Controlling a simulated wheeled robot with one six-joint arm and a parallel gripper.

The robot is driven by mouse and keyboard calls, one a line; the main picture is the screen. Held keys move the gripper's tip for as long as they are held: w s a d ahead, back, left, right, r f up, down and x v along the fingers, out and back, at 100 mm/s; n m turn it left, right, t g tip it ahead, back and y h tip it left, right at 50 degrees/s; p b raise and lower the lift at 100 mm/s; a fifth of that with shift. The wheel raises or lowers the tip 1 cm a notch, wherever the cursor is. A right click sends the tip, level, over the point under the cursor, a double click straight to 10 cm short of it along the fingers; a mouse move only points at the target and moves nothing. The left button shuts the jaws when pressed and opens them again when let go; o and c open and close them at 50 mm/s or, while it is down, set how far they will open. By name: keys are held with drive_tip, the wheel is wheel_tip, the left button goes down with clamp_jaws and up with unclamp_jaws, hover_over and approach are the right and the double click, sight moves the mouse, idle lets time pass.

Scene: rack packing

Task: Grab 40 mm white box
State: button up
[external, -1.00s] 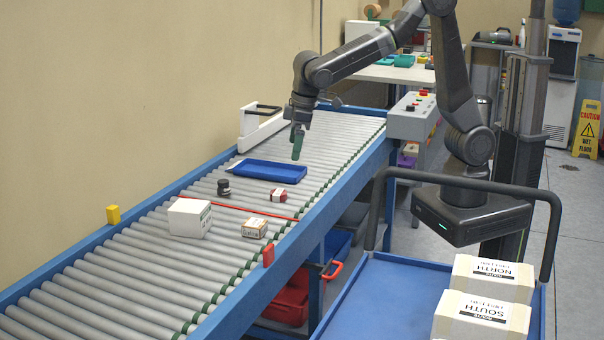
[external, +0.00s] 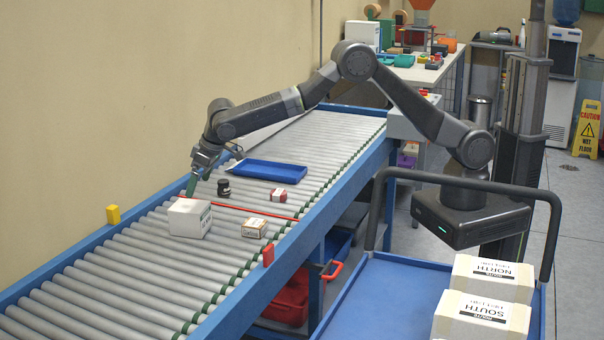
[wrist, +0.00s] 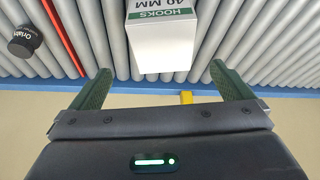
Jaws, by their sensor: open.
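The white box (external: 189,217) sits on the roller conveyor near the wall side. In the wrist view the white box (wrist: 164,40) shows a green band reading HOOKS and the text 40 MM. My gripper (external: 191,186) is just behind the box in the external view, pointing down. In the wrist view my gripper (wrist: 163,85) is open, its two green fingers spread wider than the box. The box lies ahead of the gap between the fingertips, with nothing held.
A blue tray (external: 270,170) lies farther back. A yellow block (external: 113,214) is on the wall-side rail. The near rollers are clear.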

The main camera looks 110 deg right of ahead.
sight(190, 206)
drive_tip(key=x, duration=0.5)
drive_tip(key=p+x, duration=0.1)
drive_tip(key=x, duration=0.3)
drive_tip(key=shift+w+a+p, duration=0.1)
drive_tip(key=shift+w+p, duration=0.15)
drive_tip(key=shift+p, duration=0.1)
drive_tip(key=shift+w+f, duration=0.1)
drive_tip(key=shift+f, duration=0.3)
drive_tip(key=shift+f+b, duration=0.25)
drive_tip(key=shift+b, duration=0.25)
drive_tip(key=c, duration=1.1)
